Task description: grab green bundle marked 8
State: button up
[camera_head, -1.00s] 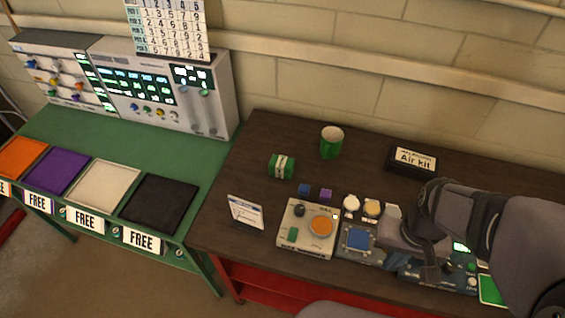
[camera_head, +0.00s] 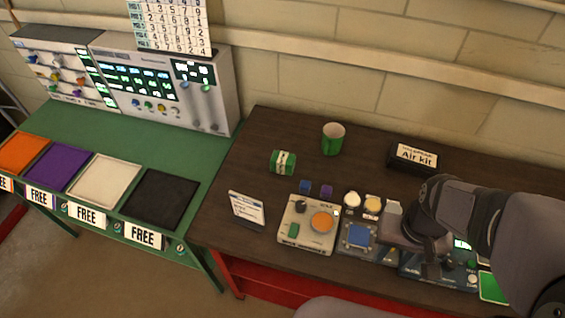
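A green bundle (camera_head: 275,162) with a pale band around it lies on the dark brown table, left of a green cup. Any number on its band is too small to read. My gripper (camera_head: 432,268) is at the right, low over the devices near the table's front edge, well to the right of the bundle and apart from it. Its fingers are small and dark, and I cannot tell whether they are open or shut.
A green cup (camera_head: 333,139) and a black Air kit box (camera_head: 414,157) stand behind. Coloured trays are at left.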

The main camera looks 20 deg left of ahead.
jog(key=o, duration=0.6)
